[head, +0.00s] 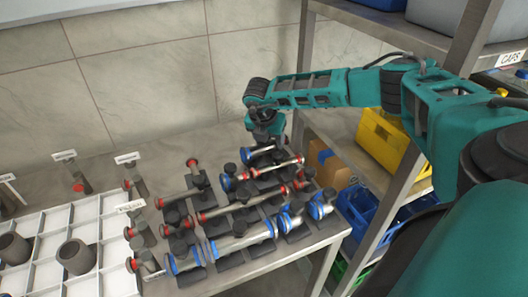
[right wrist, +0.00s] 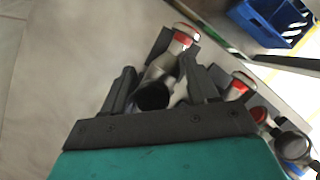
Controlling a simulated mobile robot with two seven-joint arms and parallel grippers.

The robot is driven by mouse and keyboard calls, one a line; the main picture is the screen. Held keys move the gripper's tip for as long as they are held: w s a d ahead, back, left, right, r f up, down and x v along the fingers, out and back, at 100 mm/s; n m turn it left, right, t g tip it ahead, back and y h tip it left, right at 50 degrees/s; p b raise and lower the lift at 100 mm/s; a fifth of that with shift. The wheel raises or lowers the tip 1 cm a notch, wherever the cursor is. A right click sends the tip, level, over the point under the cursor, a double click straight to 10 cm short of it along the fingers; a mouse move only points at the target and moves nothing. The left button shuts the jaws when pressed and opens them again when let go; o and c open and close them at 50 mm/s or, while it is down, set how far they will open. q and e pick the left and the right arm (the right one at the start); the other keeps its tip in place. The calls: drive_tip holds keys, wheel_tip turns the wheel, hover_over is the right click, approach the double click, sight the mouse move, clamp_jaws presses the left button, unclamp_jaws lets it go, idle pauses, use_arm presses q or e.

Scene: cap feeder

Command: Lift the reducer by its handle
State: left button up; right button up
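My right gripper (head: 266,136) is at the back of the bench, low over a metal pipe fitting (head: 260,153), which I take to be the reducer. In the right wrist view the gripper (right wrist: 160,76) has its fingers apart. A black round handle (right wrist: 153,96) shows between them, with space visible at its sides; I cannot tell whether either finger touches it. The fitting's grey body runs from there to a red-ringed end (right wrist: 183,39). Its lower part is hidden by the gripper. My left gripper is not in view.
Several similar fittings with red or blue rings stand close in front on black stands, such as a long blue-ringed one (head: 240,242). A white divided tray (head: 110,250) with grey cups is at left. A metal shelf rack with a yellow crate (head: 385,140) and blue bin (head: 360,212) is at right.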

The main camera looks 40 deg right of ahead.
drive_tip(key=shift+s+f, duration=0.1)
clamp_jaws()
idle(0.3)
